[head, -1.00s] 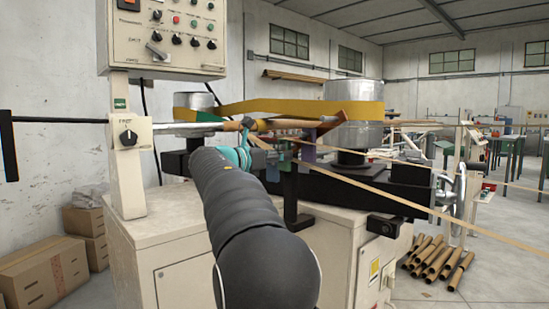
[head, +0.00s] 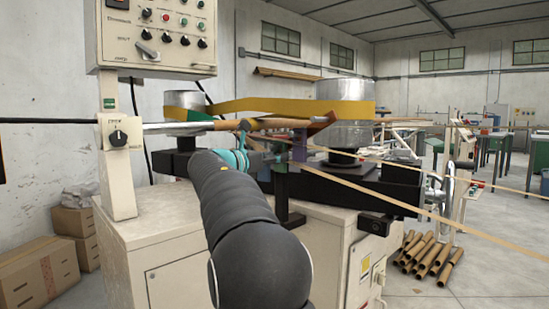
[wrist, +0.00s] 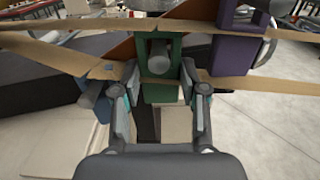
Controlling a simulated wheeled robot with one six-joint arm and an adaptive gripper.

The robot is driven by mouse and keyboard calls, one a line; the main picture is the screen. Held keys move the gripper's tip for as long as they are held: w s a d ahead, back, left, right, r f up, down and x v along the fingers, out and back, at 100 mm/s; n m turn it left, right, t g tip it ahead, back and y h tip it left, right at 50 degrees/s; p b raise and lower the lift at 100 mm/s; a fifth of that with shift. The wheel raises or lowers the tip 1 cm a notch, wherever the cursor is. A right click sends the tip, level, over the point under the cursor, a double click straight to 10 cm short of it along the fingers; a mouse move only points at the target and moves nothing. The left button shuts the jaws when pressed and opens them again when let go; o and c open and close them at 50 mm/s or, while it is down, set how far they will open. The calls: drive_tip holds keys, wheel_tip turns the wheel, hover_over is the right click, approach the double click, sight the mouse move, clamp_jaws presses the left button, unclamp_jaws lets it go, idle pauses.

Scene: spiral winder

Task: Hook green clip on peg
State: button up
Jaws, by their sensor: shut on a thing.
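The green clip (wrist: 162,86) is upright in the middle of the wrist view, between the fingers of my gripper (wrist: 158,98), which is shut on its lower part. A grey round peg end (wrist: 158,56) shows inside the clip's upper opening. I cannot tell whether the clip's weight rests on the peg. A purple clip (wrist: 236,60) hangs to the right of the green one in the wrist view.
Tan paper strips (wrist: 60,52) cross close to the clips and gripper. A yellow belt (head: 290,106) runs between metal drums (head: 345,92) above. A control panel (head: 152,38) stands at left. Cardboard tubes (head: 430,260) lie on the floor at right.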

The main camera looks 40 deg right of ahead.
drive_tip(key=o, duration=1.2)
drive_tip(key=a, duration=1.2)
drive_tip(key=shift+s, duration=0.45)
